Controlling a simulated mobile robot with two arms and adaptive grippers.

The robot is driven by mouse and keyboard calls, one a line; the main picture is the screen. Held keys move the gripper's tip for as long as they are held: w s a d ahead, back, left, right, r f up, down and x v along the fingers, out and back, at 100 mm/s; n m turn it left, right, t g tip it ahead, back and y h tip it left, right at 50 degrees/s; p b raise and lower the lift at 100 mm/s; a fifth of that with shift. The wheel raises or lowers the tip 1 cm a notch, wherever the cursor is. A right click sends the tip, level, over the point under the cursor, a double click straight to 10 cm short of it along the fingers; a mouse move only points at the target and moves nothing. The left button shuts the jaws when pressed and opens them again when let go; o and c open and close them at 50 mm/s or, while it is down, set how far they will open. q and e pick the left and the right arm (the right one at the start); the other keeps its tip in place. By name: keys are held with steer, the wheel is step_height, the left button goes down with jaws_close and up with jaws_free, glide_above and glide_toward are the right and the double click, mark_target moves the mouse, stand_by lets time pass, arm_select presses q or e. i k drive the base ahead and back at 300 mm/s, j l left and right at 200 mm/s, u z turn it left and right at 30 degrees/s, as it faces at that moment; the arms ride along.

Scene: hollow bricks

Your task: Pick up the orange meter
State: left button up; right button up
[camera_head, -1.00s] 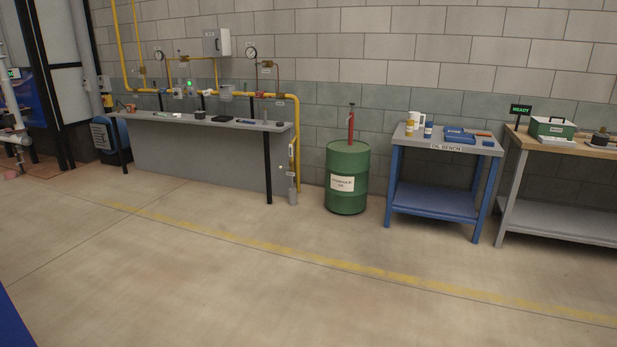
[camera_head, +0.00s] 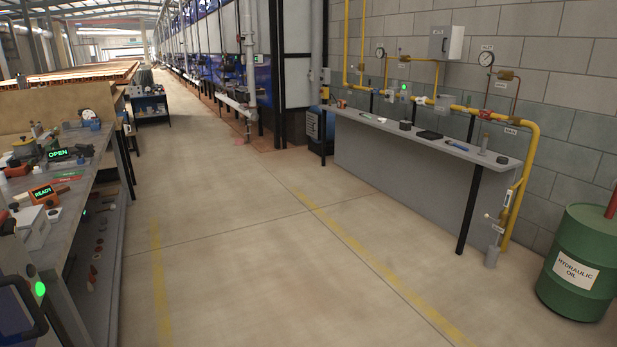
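No meter can be made out for certain. A small orange item (camera_head: 341,103) lies at the far left end of the long grey bench (camera_head: 425,138) by the wall; it is too small to identify. An orange-edged device with a lit READY display (camera_head: 42,192) sits on the cluttered workbench (camera_head: 85,160) at the left. I cannot tell whether either is the orange meter. Neither of my grippers is in view.
Open concrete floor (camera_head: 260,250) lies between the left workbench and the grey bench. A green hydraulic oil drum (camera_head: 580,250) stands at the right. Yellow pipes with gauges (camera_head: 487,59) run along the wall behind the grey bench. A dark cart (camera_head: 150,103) stands farther back.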

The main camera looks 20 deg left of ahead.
mark_target(39, 195)
steer(key=i+j+u, duration=0.25)
steer(key=i+u, duration=0.2)
steer(key=i+j+u, duration=0.1)
steer(key=i+u, duration=0.4)
steer(key=i+l+u, duration=0.15)
steer(key=i+u, duration=0.4)
steer(key=i, duration=0.6)
steer(key=i+l+u, duration=0.15)
steer(key=i, duration=0.55)
steer(key=i+l+u, duration=0.1)
steer(key=i, duration=0.6)
